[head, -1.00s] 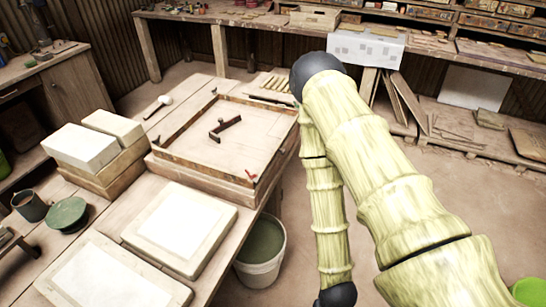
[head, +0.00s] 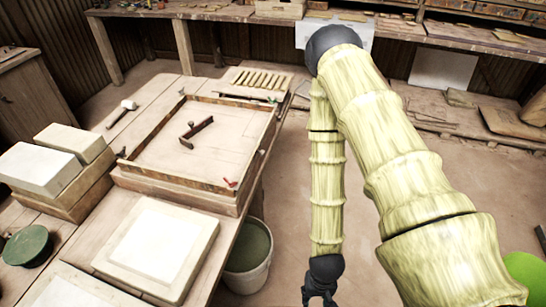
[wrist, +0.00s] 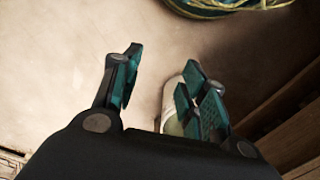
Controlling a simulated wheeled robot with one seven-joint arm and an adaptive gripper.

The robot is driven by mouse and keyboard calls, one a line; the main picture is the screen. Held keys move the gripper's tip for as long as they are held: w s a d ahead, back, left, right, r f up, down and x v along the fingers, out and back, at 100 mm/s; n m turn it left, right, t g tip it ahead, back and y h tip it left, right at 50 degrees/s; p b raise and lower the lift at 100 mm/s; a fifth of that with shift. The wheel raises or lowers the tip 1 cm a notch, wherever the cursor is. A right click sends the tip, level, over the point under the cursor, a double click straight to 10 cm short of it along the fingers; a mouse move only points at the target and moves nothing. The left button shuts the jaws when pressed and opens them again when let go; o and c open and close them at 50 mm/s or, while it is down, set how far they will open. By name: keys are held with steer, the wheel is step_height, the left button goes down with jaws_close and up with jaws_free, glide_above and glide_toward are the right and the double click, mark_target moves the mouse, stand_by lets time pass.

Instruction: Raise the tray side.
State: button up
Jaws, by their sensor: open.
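The wooden tray (head: 183,178) sits on a thick wooden base on the bench, left of centre in the head view. Thin brown sides rise around its pale floor. A dark angled handle-like piece (head: 197,129) lies inside it, and a small red piece (head: 230,183) shows at the near right corner. I cannot tell which side is lowered. My gripper (head: 319,297) hangs low over the floor, right of the bench and apart from the tray. In the wrist view my gripper (wrist: 162,82) is open and empty, its fingers spread above the floor.
A bucket (head: 247,262) stands on the floor between the bench and my gripper. White slabs (head: 160,246) lie in front of the tray, and white blocks (head: 40,169) stand left of it. A mallet (head: 122,112) lies behind. The floor to the right is open.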

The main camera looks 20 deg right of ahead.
steer(key=w+a+f+m+y+b, duration=0.2)
steer(key=w+f+m+y+b, duration=0.15)
steer(key=w+m+b, duration=0.6)
steer(key=w+r+m+t+y+b, duration=0.1)
steer(key=w+r+m+y, duration=0.15)
steer(key=w, duration=0.55)
steer(key=w+r+m+t+y+b, duration=0.1)
steer(key=w+r+m+y, duration=0.15)
steer(key=w, duration=0.45)
steer(key=w+d+r+m+t+y+b, duration=0.3)
steer(key=w+d+r+t, duration=0.15)
steer(key=w+r, duration=0.4)
steer(key=w+d+r+m+t+y+b, duration=0.35)
steer(key=w+d+r, duration=0.3)
steer(key=r, duration=0.25)
steer(key=x, duration=1.1)
steer(key=shift+w+d+t, duration=0.2)
steer(key=shift+w+t, duration=0.05)
steer(key=shift+t, duration=0.05)
steer(key=shift+r, duration=0.1)
jaws_close()
